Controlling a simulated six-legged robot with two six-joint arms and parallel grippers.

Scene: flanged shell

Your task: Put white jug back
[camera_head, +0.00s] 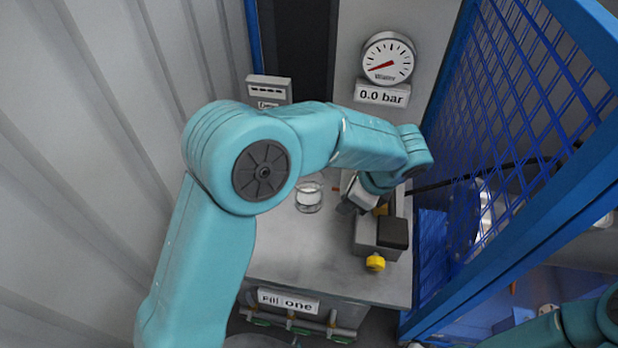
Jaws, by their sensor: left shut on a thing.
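The white jug (308,196), a small see-through vessel with whitish contents, is at the middle of the grey bench. It looks upright; whether its base touches the bench is hard to tell. My left gripper (346,207) is just right of it, at the end of the teal arm that bends across the view. The gripper is shut on the jug at its right side, though the grip point is small and partly hidden by the gripper. My right gripper is out of view; only part of its arm shows at the lower right.
A gauge (388,60) above a "0.0 bar" sign is on the back wall. Blue mesh fencing (520,120) bounds the right. The bench front (310,275) is clear.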

